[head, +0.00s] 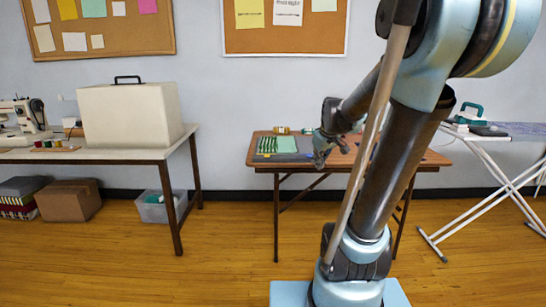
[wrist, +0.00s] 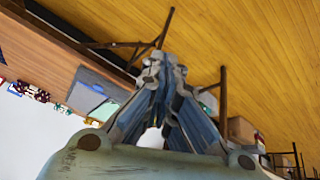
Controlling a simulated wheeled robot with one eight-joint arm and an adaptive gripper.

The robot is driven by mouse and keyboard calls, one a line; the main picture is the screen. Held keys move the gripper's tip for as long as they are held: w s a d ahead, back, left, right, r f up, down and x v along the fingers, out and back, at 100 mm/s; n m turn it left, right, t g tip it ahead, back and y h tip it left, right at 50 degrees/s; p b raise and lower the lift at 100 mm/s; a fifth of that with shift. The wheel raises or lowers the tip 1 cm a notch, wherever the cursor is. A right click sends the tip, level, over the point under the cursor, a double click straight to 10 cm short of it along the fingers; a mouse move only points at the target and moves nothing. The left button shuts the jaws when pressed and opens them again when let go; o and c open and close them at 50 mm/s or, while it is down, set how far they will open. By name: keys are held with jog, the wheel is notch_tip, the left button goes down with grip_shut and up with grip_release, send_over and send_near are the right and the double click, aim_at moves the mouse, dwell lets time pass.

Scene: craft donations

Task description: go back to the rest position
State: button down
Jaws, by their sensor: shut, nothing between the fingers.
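My gripper (head: 320,158) hangs in the air in front of the small brown table (head: 262,141) in the head view. Its fingers are together and nothing is between them. In the wrist view my gripper (wrist: 160,62) fills the middle, its fingertips meeting, with the floor and the tilted table (wrist: 60,62) behind it. In the head view my arm rises on the right side and partly hides the table's right half.
A sewing table (head: 120,155) with a white case (head: 130,112) stands at left. An ironing board (head: 505,138) stands at right. The wooden floor (head: 225,235) between is clear.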

jog(key=s+f+m+g, duration=0.1)
jog(key=s+f, duration=0.2)
jog(key=s, duration=0.5)
jog(key=s+d+f+m+g, duration=0.1)
jog(key=s+f, duration=0.3)
jog(key=s, duration=0.4)
jog(key=s+f+m+g+h, duration=0.1)
jog(key=s+f+m, duration=0.2)
jog(key=s, duration=0.5)
jog(key=shift+s+d+f, duration=0.35)
jog(key=shift+s+f, duration=0.05)
jog(key=shift+w+f, duration=0.2)
jog(key=shift+w, duration=0.3)
